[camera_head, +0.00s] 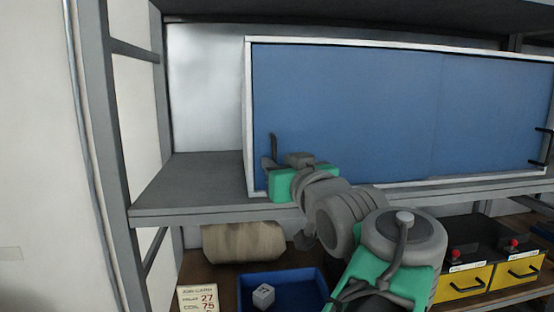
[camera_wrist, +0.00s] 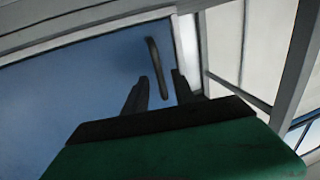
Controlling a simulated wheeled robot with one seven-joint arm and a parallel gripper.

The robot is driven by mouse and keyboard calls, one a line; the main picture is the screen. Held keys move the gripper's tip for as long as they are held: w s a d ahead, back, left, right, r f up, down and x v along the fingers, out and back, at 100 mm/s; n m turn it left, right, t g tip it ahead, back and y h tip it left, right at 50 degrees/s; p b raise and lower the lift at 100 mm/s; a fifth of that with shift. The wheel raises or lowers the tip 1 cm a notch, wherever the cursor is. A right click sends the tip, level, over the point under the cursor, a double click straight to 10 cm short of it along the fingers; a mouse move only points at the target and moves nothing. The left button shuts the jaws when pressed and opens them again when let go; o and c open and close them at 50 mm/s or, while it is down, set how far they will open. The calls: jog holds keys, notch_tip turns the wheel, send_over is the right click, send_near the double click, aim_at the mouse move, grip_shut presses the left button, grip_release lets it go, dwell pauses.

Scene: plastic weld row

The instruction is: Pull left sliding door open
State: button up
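The left sliding door (camera_head: 345,105) is a blue panel in a white-framed cabinet on the grey shelf, and it looks shut. Its dark upright bar handle (camera_head: 273,146) is near the panel's left edge. In the wrist view, the handle (camera_wrist: 154,58) stands on the blue door (camera_wrist: 85,80) beside the white frame edge. My gripper (camera_head: 268,163) is at the handle's lower part. In the wrist view, my gripper's two dark fingers (camera_wrist: 160,76) are apart, with the handle's lower end seen between them. Contact with the handle cannot be told.
A right blue panel (camera_head: 490,110) has a dark handle (camera_head: 536,148) at far right. A grey shelf post (camera_head: 105,150) stands left of the cabinet. Below are a brown roll (camera_head: 243,242), a blue bin (camera_head: 285,279), a number sign (camera_head: 198,298) and yellow drawers (camera_head: 463,282).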

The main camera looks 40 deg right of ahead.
jog(key=shift+x, duration=0.85)
jog(key=shift+c, duration=0.5)
grip_shut()
dwell(0.3)
